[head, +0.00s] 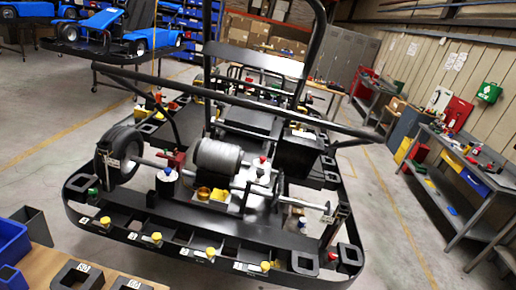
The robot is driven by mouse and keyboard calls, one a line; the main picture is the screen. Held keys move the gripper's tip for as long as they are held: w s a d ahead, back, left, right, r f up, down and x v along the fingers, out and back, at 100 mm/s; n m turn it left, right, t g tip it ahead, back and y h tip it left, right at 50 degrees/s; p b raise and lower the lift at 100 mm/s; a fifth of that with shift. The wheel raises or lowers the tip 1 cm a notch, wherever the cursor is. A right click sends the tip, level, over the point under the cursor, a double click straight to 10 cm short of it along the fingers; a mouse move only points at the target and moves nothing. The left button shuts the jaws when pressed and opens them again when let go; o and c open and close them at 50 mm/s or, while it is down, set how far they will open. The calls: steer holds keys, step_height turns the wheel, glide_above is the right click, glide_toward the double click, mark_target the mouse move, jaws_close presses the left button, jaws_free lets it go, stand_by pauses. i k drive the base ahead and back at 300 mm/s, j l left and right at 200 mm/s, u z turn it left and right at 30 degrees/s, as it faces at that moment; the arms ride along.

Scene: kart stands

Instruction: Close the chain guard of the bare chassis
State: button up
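The bare chassis (206,228) fills the middle of the head view, a black kart frame on a stand with its rear bumper towards me. A rear axle (160,163) crosses it, with a black wheel (121,156) on the left end and a bare hub on the right. A grey cylinder (218,158) sits at the middle. Dark upright parts stand around the axle to the right of it, near a red-capped item (262,161). I cannot tell which part is the chain guard, or whether it is open. My gripper is not in view.
A bench with blue bins (12,240) and black blocks is at the lower left. A blue kart (110,35) stands at the back left. Workbenches (462,175) line the right wall. Grey floor (395,245) is free between the chassis and the right bench.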

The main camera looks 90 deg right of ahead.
mark_target(297, 153)
steer(key=k+l+z, duration=0.15)
steer(key=l+z, duration=0.3)
steer(key=l, duration=0.2)
steer(key=l+z, duration=0.4)
steer(key=l, duration=0.2)
steer(key=l+z, duration=0.45)
steer(key=l, duration=0.75)
steer(key=i+l, duration=0.15)
steer(key=l, duration=0.9)
steer(key=i+l+z, duration=0.1)
steer(key=l, duration=0.4)
